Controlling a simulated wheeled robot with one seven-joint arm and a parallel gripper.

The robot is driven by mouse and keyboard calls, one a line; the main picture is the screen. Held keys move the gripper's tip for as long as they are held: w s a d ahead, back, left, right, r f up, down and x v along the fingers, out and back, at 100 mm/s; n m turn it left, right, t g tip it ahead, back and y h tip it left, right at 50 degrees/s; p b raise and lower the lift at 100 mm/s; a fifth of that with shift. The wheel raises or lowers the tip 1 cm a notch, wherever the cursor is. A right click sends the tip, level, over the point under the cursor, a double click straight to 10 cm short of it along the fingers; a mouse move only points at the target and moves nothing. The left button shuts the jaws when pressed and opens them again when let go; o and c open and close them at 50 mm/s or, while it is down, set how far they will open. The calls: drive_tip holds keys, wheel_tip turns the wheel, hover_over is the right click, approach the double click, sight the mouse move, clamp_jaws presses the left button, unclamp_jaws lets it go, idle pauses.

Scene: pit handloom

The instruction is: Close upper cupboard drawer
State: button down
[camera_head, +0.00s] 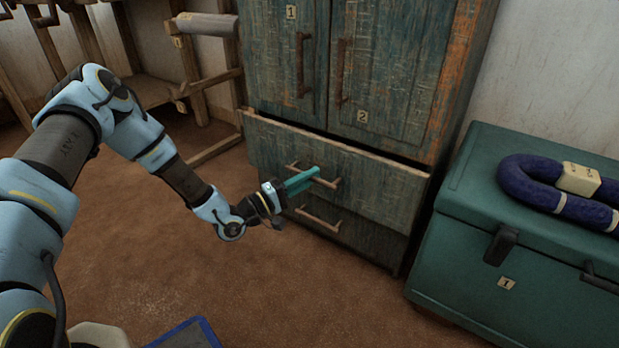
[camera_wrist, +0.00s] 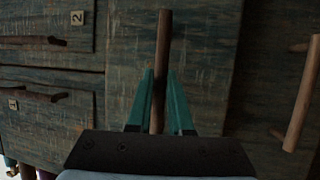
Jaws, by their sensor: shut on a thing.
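The upper cupboard drawer (camera_head: 372,185) sits below the two doors of the weathered green-blue cupboard and stands partly open, with a dark gap along its top edge. Its wooden bar handle (camera_head: 326,183) is in the middle of its front. My gripper (camera_head: 302,180) has its teal fingers at this handle. In the wrist view the gripper (camera_wrist: 160,103) has one finger on each side of the handle (camera_wrist: 163,45), shut on it. The lower drawer (camera_head: 350,232) is below, with its own handle (camera_head: 318,219); the lower handle also shows in the wrist view (camera_wrist: 303,95).
A green chest (camera_head: 540,258) labelled 1 stands right of the cupboard, with a dark blue coil (camera_head: 535,190) on its lid. Wooden loom frame parts (camera_head: 150,85) stand at the back left. The brown floor in front of the cupboard is mostly clear.

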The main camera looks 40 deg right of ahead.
drive_tip(key=shift+d, duration=0.1)
idle(0.7)
drive_tip(key=d, duration=0.1)
drive_tip(key=w+d, duration=0.1)
drive_tip(key=d, duration=0.1)
drive_tip(key=shift+d+b, duration=0.2)
drive_tip(key=shift+b, duration=0.2)
drive_tip(key=c, duration=0.8)
unclamp_jaws()
drive_tip(key=shift+c, duration=0.2)
drive_tip(key=shift+a+f, duration=0.1)
drive_tip(key=p+v, duration=0.3)
drive_tip(key=v, duration=0.7)
drive_tip(key=shift+a, duration=0.25)
